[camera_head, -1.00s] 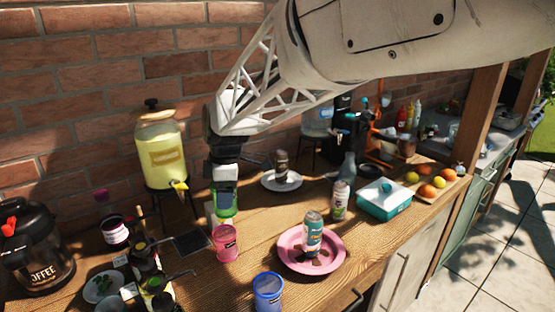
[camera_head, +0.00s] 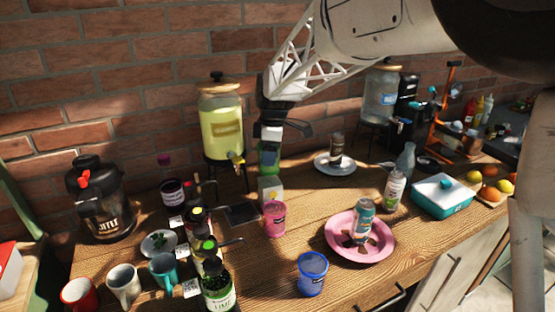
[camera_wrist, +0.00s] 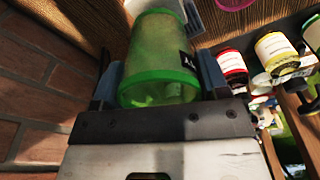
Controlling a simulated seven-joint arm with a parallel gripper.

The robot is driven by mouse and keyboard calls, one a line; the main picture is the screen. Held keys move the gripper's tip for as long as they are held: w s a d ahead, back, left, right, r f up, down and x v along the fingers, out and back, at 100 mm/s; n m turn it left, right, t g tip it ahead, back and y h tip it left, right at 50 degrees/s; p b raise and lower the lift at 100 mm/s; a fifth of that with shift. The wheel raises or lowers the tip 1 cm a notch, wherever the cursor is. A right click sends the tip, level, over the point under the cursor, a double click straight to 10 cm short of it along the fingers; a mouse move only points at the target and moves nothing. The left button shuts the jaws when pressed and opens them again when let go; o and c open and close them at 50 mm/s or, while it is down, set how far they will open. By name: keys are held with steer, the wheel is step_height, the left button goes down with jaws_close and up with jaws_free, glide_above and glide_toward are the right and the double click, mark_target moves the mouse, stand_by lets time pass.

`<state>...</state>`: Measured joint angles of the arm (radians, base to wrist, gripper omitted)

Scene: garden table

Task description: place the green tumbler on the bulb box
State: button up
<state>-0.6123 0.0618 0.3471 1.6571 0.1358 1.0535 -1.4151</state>
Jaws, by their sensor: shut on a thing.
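The green tumbler (camera_head: 269,160) is in my gripper (camera_head: 269,146), below the wrist. In the wrist view my gripper (camera_wrist: 160,78) has a finger on each side of the translucent green tumbler (camera_wrist: 160,65), which has a dark label. The bulb box (camera_head: 271,190), small and pale with a yellow mark, stands on the wooden counter directly below the tumbler in the head view. The tumbler's lower end meets the box's top edge in the picture; I cannot tell whether they touch. In the wrist view a pale printed face, probably the box (camera_wrist: 194,18), shows beyond the tumbler.
A pink cup (camera_head: 275,219) stands just in front of the box. A drink dispenser (camera_head: 221,120) stands behind left, a dark flat pad (camera_head: 240,214) to the left. Bottles and mugs crowd the left front. A pink plate (camera_head: 345,251) with a can and a blue cup (camera_head: 312,274) lie right front.

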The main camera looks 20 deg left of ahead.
stand_by(0.3)
steer(key=shift+f, duration=1.7)
steer(key=shift+f, duration=0.15)
steer(key=o, duration=0.9)
steer(key=shift+o, duration=0.2)
step_height(320, 180, up, 12)
steer(key=d, duration=0.1)
steer(key=shift+w+d, duration=0.2)
steer(key=shift+w, duration=0.05)
steer(key=shift+d, duration=0.1)
